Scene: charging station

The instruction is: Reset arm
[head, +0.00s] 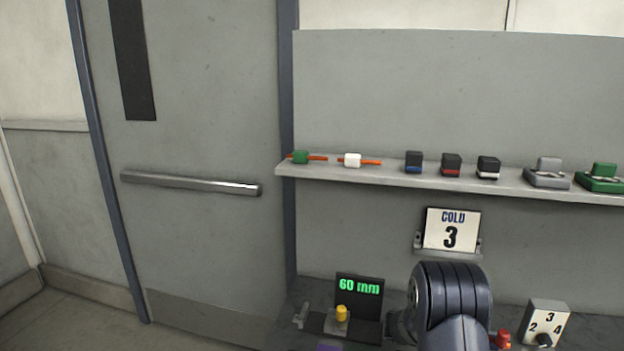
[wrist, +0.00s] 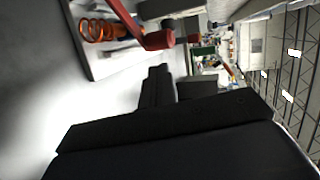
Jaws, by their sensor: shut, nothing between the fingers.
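My arm (head: 450,300) rises at the lower right of the head view, in front of the bench, and its dark rounded joint hides part of the bench. My gripper (wrist: 168,85) shows in the wrist view as dark fingers beyond a wide black body. It is shut and empty. In the head view I cannot make out the fingertips, which are hidden or out of the picture. The wrist view is turned sideways, with a pale surface at the left and an orange coil (wrist: 97,30) and a red rod (wrist: 128,18) beyond the fingers.
A shelf (head: 400,177) bears several small blocks and two orange-rod pieces. A grey door (head: 200,130) with a bar stands left.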

